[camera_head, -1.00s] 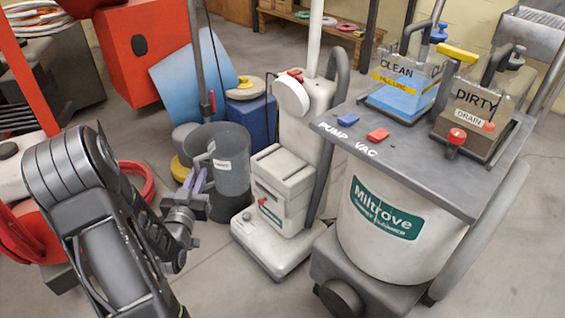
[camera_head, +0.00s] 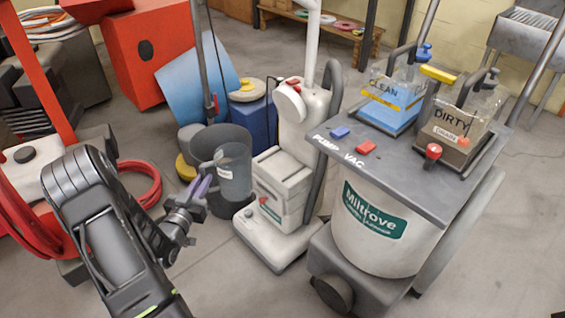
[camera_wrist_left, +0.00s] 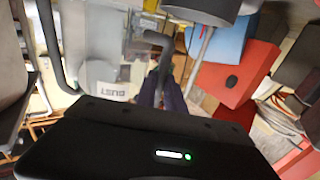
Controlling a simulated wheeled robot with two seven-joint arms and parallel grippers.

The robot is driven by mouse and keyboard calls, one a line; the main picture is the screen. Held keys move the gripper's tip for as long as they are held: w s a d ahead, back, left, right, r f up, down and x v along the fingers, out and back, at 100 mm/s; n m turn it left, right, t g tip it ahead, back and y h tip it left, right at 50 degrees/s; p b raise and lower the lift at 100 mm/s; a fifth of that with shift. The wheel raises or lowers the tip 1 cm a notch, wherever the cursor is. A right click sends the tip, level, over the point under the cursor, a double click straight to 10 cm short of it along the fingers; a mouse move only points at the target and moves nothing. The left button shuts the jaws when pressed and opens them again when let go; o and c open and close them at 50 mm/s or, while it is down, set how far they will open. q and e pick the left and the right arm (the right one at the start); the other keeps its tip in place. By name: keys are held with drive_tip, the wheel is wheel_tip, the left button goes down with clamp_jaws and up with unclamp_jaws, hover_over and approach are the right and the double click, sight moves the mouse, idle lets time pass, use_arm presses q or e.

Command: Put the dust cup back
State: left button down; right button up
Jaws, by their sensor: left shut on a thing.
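The dust cup (camera_head: 234,174) is a clear grey cup with a white label. My right gripper is not in view.
The Miltrove machine (camera_head: 385,225), with clean and dirty tanks on top, stands close to the right of the vacuum. A red hose (camera_head: 140,180) is coiled at left. Bare floor lies in front.

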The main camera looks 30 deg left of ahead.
sight(241, 159)
use_arm(q)
drive_tip(key=shift+w+d+r+m+h, duration=0.2)
drive_tip(key=shift+w+r+m+h, duration=0.05)
drive_tip(key=shift+w+m+h, duration=0.05)
drive_tip(key=shift+w, duration=0.1)
drive_tip(key=shift+w+d, duration=0.15)
drive_tip(key=shift+w, duration=0.1)
drive_tip(key=w+d, duration=0.1)
drive_tip(key=w, duration=0.3)
drive_tip(key=w+d+b, duration=0.1)
drive_tip(key=w, duration=0.3)
drive_tip(key=w+d+b, duration=0.1)
drive_tip(key=w, duration=0.3)
drive_tip(key=shift+w+d, duration=0.15)
drive_tip(key=shift+d, duration=0.15)
drive_tip(key=w, duration=0.1)
drive_tip(key=w+d+b, duration=0.1)
drive_tip(key=w, duration=0.2)
drive_tip(key=shift+w+d+f+b, duration=0.15)
drive_tip(key=shift+f+b, duration=0.15)
drive_tip(key=shift+b, duration=0.05)
